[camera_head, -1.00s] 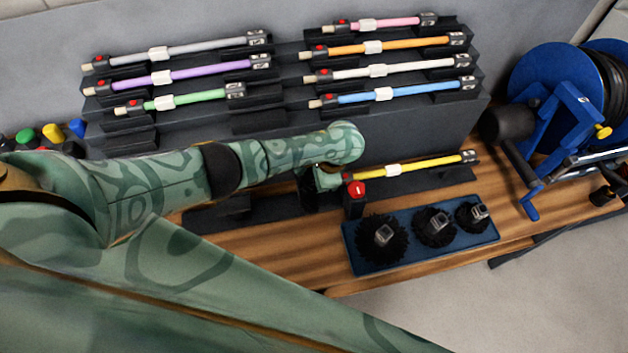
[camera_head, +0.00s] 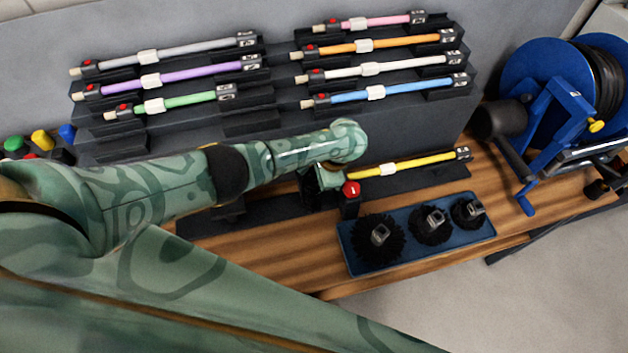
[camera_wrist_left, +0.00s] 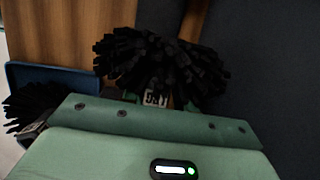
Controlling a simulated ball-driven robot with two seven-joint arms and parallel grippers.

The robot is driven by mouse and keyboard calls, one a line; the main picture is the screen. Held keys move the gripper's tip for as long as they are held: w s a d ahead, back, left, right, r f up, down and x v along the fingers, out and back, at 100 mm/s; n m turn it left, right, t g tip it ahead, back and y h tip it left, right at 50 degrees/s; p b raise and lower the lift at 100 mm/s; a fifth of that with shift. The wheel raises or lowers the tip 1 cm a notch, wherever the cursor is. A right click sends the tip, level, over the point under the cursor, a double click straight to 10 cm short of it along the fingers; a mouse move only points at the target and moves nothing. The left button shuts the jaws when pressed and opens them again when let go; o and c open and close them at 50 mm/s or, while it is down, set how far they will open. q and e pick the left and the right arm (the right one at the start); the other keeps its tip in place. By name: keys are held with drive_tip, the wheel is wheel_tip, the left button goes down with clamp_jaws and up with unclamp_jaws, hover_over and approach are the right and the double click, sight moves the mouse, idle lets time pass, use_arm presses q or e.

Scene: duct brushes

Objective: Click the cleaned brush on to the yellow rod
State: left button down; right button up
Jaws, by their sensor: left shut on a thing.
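The yellow rod (camera_head: 412,164) lies in a dark holder low on the bench, with a grey socket at its right end. My left gripper (camera_head: 322,186) is just left of the rod, and its arm hides the rod's left end. In the left wrist view, the left gripper (camera_wrist_left: 160,101) is shut on a black-bristled brush (camera_wrist_left: 165,66). A grey labelled piece of the brush shows between the fingers. In the head view the brush is mostly hidden by the hand. I cannot tell whether brush and rod touch. My right gripper is out of view.
A blue tray (camera_head: 348,262) with three black brushes stands at the front. A red button (camera_head: 351,188) on a dark post is close to the right of the left gripper. A dark rack (camera_head: 290,125) behind holds several coloured rods. A blue reel (camera_head: 545,75) stands right.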

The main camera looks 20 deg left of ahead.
use_arm(q)
drive_tip(key=shift+w+d, duration=0.15)
drive_tip(key=shift+d, duration=0.1)
drive_tip(key=c, duration=1)
unclamp_jaws()
drive_tip(key=p+v, duration=0.7)
drive_tip(key=v, duration=0.9)
drive_tip(key=shift+r+p, duration=0.15)
drive_tip(key=shift+p, duration=0.2)
